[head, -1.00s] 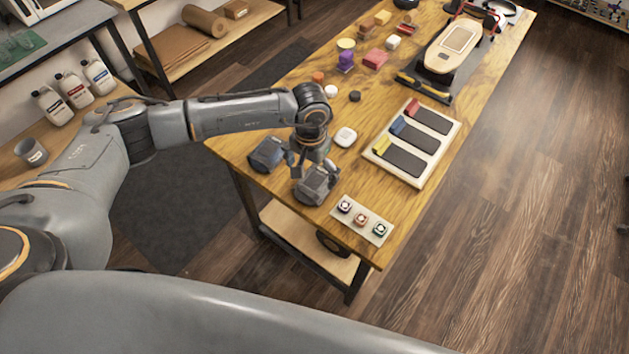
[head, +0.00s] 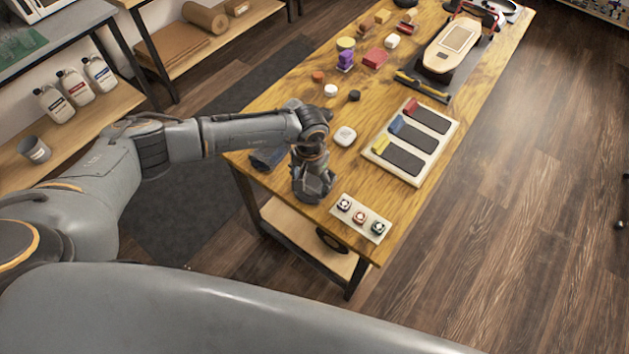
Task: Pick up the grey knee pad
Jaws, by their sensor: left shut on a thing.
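My left gripper (head: 312,184) points down over the near left part of the wooden workbench (head: 240,161). It is shut on the grey knee pad (head: 316,192), which is mostly hidden by the gripper and wrist. I cannot tell whether the pad touches the bench top. A second, dark blue-grey pad (head: 266,159) lies at the bench's left edge, partly behind my left arm. My right gripper is not in view.
A pale plate with several round buttons (head: 360,217) lies right of the gripper. A white puck (head: 345,136) and a pale tray with dark strips (head: 418,176) lie farther back. A skateboard deck (head: 452,46) stands at the far end.

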